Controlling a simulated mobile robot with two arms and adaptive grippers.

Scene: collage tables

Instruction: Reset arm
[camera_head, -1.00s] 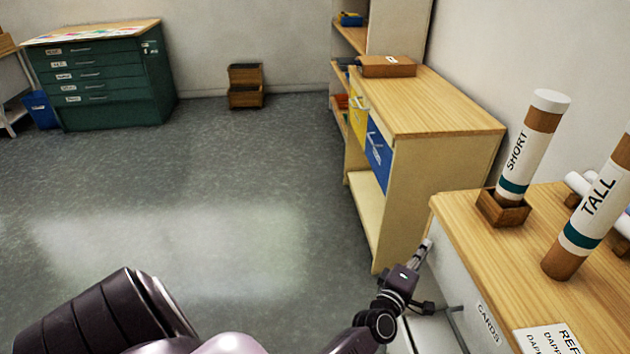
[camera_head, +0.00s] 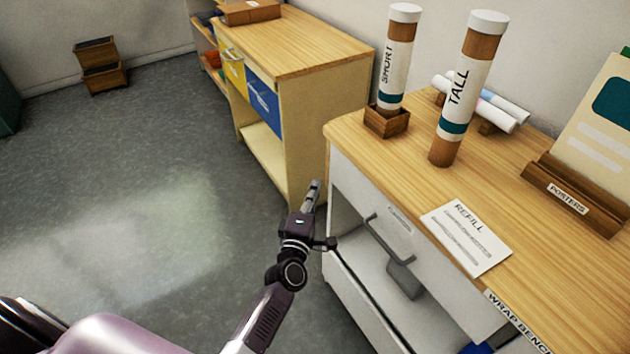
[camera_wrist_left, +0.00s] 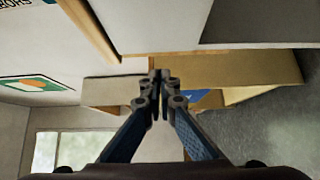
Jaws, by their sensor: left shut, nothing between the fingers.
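My left gripper (camera_head: 311,196) is shut and empty in the head view. My right gripper is in neither view.
On the bench stand a SHORT tube (camera_head: 396,60) in a wooden holder, a TALL tube (camera_head: 465,90), white rolls (camera_head: 480,105), a REFILL card (camera_head: 466,236) and a POSTERS rack (camera_head: 575,195). A drawer handle (camera_head: 390,242) juts out. Open floor (camera_head: 130,210) lies left.

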